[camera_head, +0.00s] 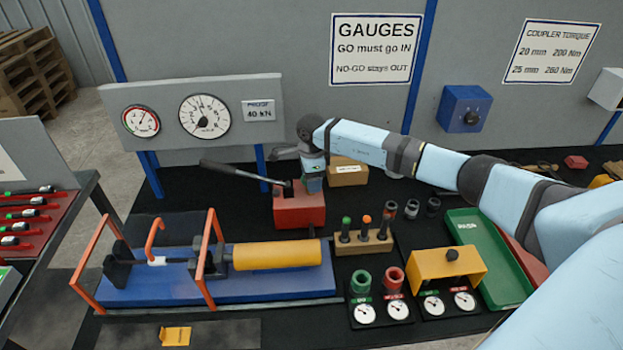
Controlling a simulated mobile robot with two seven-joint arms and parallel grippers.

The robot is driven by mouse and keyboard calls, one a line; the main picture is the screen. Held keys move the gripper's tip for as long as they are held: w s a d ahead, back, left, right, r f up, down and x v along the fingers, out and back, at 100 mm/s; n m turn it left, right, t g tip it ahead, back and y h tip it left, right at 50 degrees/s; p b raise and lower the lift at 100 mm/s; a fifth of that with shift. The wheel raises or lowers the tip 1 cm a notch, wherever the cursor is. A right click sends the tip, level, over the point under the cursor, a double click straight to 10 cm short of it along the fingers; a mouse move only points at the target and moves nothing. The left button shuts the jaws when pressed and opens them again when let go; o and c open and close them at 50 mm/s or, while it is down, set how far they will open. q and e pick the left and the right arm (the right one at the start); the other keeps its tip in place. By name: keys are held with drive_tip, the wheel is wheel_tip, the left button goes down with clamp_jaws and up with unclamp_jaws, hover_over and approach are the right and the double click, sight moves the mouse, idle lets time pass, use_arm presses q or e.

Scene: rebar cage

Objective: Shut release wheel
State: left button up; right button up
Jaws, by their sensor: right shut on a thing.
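The red pump block (299,208) stands on the black bench behind the blue test bed, with a dark lever handle (232,170) reaching up to the left. My right gripper (313,184) points down at the right part of the block's top. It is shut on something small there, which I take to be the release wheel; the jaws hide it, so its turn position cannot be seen. My left gripper is not in view.
The blue test bed (240,288) with a yellow cylinder (277,254) and orange guards lies in front. Two gauges are on the grey panel (165,128). A wooden block with plugs (363,243) and a green tray (488,262) stand to the right.

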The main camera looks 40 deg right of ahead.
drive_tip(key=m+b, duration=0.1)
drive_tip(key=m, duration=0.2)
drive_tip(key=shift+m, duration=0.4)
drive_tip(key=shift+m+b, duration=0.65)
drive_tip(key=shift+m, duration=1.65)
drive_tip(key=o, duration=0.9)
wheel_tip(320, 180, up, 14)
drive_tip(key=shift+s+f+b, duration=0.1)
drive_tip(key=shift+b, duration=1.05)
